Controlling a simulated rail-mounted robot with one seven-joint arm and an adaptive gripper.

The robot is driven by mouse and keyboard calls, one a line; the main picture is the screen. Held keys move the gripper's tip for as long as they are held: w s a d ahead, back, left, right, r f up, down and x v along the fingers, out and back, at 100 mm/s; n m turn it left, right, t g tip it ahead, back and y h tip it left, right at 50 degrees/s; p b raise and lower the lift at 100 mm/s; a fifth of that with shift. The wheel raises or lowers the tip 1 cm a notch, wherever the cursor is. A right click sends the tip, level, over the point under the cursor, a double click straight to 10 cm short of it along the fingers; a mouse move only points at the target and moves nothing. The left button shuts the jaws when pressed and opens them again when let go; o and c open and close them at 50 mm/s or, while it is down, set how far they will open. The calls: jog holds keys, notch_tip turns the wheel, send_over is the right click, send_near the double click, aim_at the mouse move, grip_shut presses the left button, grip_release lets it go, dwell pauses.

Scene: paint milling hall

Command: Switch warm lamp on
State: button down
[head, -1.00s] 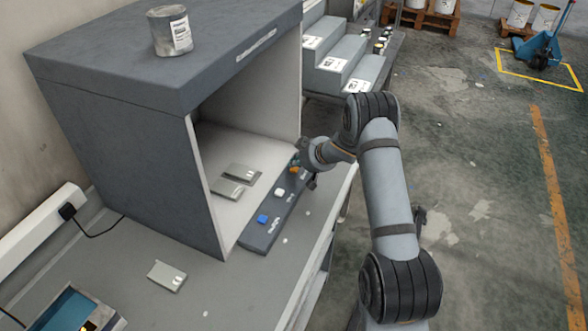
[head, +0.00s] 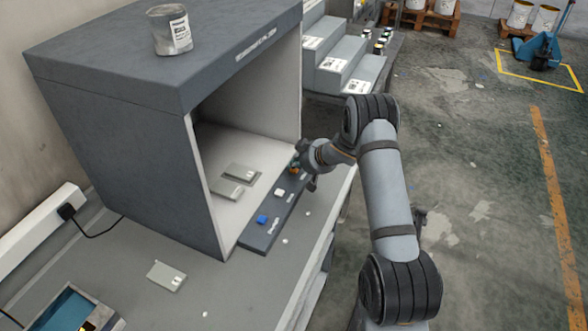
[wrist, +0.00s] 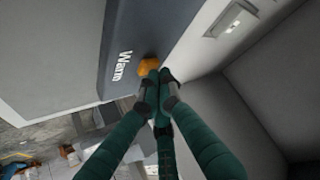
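The grey light booth (head: 130,75) stands on a bench with a dark button strip (head: 258,238) along its front edge. The strip carries a blue button (head: 262,219), a white button (head: 279,192) and, at its far end, an orange button largely hidden by my gripper (head: 299,168). In the wrist view the orange button (wrist: 148,65) sits beside the label "Warm" (wrist: 122,66). My gripper's green fingers (wrist: 158,80) are drawn together with nothing visible between them. Their tips are at the orange button's edge; I cannot tell whether they press it.
Grey sample plates (head: 228,189) lie inside the booth and another plate (head: 166,276) lies on the bench. A paint can (head: 170,30) stands on the booth's top. A stepped stand (head: 342,62) is behind. The floor to the right is open.

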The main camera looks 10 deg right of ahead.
dwell(0.3)
jog(key=shift+r+p, duration=0.8)
jog(key=shift+p, duration=0.15)
notch_tip(320, 180, up, 6)
jog(key=p, duration=0.6)
notch_tip(320, 180, up, 6)
jog(key=r+p, duration=0.1)
jog(key=p, duration=0.5)
send_over(295, 171)
jog(key=s+d, duration=0.2)
jog(key=d, duration=0.2)
jog(key=shift+s+d, duration=0.1)
jog(key=shift+s, duration=0.25)
